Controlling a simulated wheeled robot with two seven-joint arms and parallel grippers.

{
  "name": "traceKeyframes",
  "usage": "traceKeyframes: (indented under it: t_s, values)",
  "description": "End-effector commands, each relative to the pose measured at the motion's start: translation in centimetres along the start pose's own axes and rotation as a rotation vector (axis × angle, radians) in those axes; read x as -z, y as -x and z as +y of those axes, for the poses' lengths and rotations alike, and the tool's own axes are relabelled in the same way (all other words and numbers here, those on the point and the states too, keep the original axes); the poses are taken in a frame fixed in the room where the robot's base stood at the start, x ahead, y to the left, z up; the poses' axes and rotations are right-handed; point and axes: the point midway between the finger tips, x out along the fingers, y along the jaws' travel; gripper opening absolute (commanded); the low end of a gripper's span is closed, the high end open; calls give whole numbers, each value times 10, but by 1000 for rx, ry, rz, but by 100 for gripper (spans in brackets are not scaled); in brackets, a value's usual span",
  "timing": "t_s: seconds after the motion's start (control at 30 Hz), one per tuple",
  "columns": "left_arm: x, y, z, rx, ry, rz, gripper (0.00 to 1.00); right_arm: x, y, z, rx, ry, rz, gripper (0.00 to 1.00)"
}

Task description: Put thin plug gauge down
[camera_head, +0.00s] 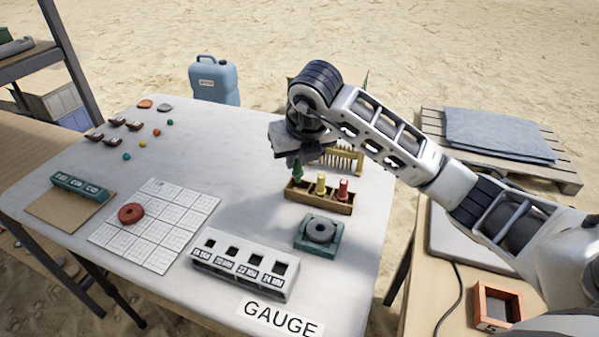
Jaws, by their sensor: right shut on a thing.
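My right gripper (297,158) is over the left end of a small wooden rack (317,203) and points down. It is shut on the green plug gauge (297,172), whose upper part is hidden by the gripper. The green gauge is at the rack's left end; I cannot tell whether it is seated in the rack or just above it. A yellow plug gauge (320,184) and a red plug gauge (343,189) stand upright in the same rack, to its right. My left gripper is not in view.
A yellow comb-like rack (343,159) stands close behind. In front are a green block with a grey ring (318,234) and a white gauge block with square holes (243,264). A gridded sheet (165,218) bears a red ring (131,213). The back middle of the table (225,140) is clear.

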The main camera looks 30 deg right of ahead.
Motion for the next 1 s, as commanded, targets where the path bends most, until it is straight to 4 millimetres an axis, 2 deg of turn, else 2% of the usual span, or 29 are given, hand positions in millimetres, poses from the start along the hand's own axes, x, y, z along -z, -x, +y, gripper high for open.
traceKeyframes:
  t_s: [0.3,0.5,0.83,0.87,0.9,0.93,1.0]
  values:
    - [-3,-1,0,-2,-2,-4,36,-4,-26,-10,0,-2,2,0]
    - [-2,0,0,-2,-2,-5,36,8,-50,-9,-1,0,1,0]
    - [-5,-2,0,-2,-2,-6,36,9,-54,-9,-1,1,-2,0]
    - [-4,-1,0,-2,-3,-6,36,8,-53,-9,-1,0,-2,20]
    - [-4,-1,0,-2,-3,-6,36,8,-53,-9,-1,0,-2,31]
    - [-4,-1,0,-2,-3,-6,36,8,-52,-9,-1,0,-2,37]
    - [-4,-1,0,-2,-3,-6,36,8,-52,-9,-1,0,-2,37]
